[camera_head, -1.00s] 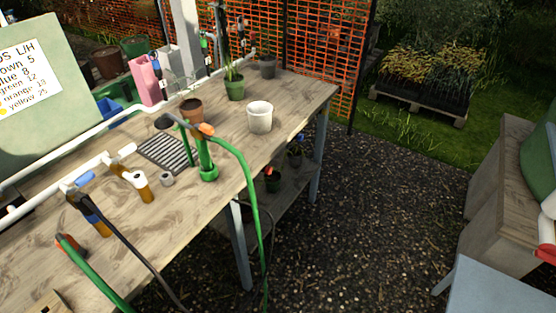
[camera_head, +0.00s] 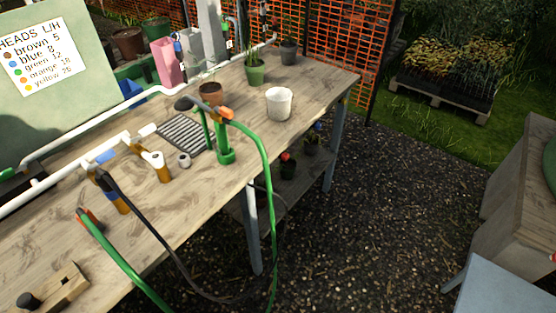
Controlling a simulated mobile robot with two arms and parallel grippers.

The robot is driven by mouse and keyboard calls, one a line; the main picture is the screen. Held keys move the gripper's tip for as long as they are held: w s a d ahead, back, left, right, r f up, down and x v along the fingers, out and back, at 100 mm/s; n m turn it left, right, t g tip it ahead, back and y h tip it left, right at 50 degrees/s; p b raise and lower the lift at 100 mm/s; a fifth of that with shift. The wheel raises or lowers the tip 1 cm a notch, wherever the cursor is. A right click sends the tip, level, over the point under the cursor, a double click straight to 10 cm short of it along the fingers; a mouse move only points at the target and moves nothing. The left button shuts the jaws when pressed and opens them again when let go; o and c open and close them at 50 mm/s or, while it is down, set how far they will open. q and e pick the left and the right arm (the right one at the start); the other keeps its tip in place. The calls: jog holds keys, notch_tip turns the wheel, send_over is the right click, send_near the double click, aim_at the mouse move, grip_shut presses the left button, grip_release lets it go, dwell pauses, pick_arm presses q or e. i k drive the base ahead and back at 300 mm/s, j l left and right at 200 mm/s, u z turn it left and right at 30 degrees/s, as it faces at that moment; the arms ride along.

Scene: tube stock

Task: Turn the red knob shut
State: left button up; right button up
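I cannot make out a red knob for certain. A small red spot (camera_head: 287,157) shows on a dark pot on the shelf under the bench, but it is too small to tell what it is. A green hose (camera_head: 266,165) with an orange end piece (camera_head: 226,114) hangs over the bench edge. Another green hose (camera_head: 120,262) with a red-orange end (camera_head: 91,215) lies at the near left. White pipes (camera_head: 68,180) run along the bench's back side, with a blue band and a black hose (camera_head: 150,235). Neither of my grippers is in view.
The wooden bench (camera_head: 318,88) carries a white pot (camera_head: 279,103), a brown pot (camera_head: 210,93), a black grate (camera_head: 184,134) and a wooden block (camera_head: 57,288). Gravel (camera_head: 400,210) lies open to its right. A grey-blue surface (camera_head: 505,290) and wooden box (camera_head: 520,200) stand at the right.

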aim_at(284, 156)
jog(key=i+u, duration=0.1)
jog(key=u, duration=0.35)
jog(key=l+u, duration=0.15)
jog(key=u, duration=0.3)
jog(key=i+l+u, duration=0.1)
jog(key=u, duration=0.35)
jog(key=l+u, duration=0.15)
jog(key=u, duration=0.3)
jog(key=l+u, duration=0.1)
jog(key=u, duration=0.4)
